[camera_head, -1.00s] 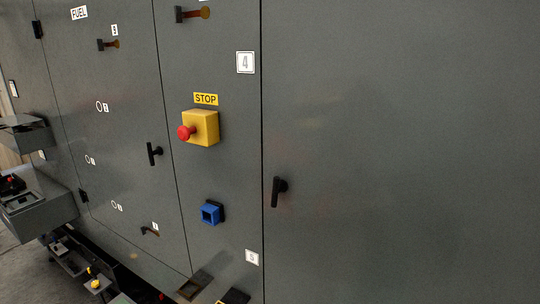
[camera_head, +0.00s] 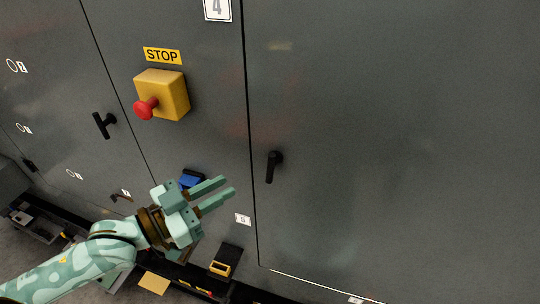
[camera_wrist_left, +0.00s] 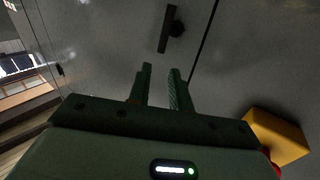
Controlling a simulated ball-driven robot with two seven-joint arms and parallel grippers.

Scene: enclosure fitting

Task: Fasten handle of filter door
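A black lever handle (camera_head: 273,166) sits on the large grey door (camera_head: 400,150) at the right, just right of the door seam. Its lever points down. My left gripper (camera_head: 227,186) is in front of the panel, lower left of this handle, with its two fingers apart and nothing between them. In the left wrist view the fingers (camera_wrist_left: 159,72) point toward the handle (camera_wrist_left: 169,28), which is beyond the tips and not touched. A second black handle (camera_head: 104,125) is on a door further left. No label names the filter door. My right gripper is not seen.
A yellow box (camera_head: 168,92) with a red stop button (camera_head: 145,108) sticks out above my left gripper. A blue fitting (camera_head: 190,180) is partly hidden behind it. A dark ledge with small yellow parts (camera_head: 221,268) runs along the bottom. The right door's face is clear.

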